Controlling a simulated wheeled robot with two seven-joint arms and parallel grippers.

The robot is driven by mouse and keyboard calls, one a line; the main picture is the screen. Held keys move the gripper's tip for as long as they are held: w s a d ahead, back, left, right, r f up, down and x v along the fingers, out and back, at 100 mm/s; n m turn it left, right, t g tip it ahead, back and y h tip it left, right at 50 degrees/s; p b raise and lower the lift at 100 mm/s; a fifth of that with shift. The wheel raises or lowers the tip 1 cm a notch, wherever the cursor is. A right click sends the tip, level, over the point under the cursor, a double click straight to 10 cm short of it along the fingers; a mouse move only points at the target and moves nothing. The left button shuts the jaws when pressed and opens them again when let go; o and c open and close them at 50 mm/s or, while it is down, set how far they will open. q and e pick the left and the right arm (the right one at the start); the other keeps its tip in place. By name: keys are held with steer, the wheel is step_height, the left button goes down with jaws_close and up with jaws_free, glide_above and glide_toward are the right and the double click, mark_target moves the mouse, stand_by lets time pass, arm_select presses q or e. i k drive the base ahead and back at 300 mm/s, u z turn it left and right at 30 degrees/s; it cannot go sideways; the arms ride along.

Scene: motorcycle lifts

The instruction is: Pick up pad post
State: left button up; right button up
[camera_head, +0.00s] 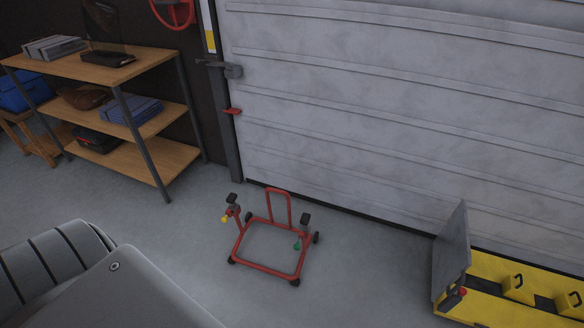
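A red tubular stand (265,270) with small black wheels is on the grey floor near the middle of the view. On its left side an upright post (234,208) has a black pad on top and a yellow knob beside it. On its right side another post (304,228) has a black pad on top and a green knob below. I cannot tell which of these is the pad post. Neither of my grippers is in view.
A yellow lift (490,312) with an upright grey plate (452,262) stands at the lower right. A grey shutter door (400,90) runs behind the stand. A wooden shelf (150,155) with folded items is at upper left. The floor around the stand is clear.

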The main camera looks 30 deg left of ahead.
mark_target(304, 228)
steer(key=z, duration=1)
steer(key=i, duration=1.55)
steer(key=u, duration=2.5)
steer(key=i, duration=0.25)
steer(key=u, duration=0.15)
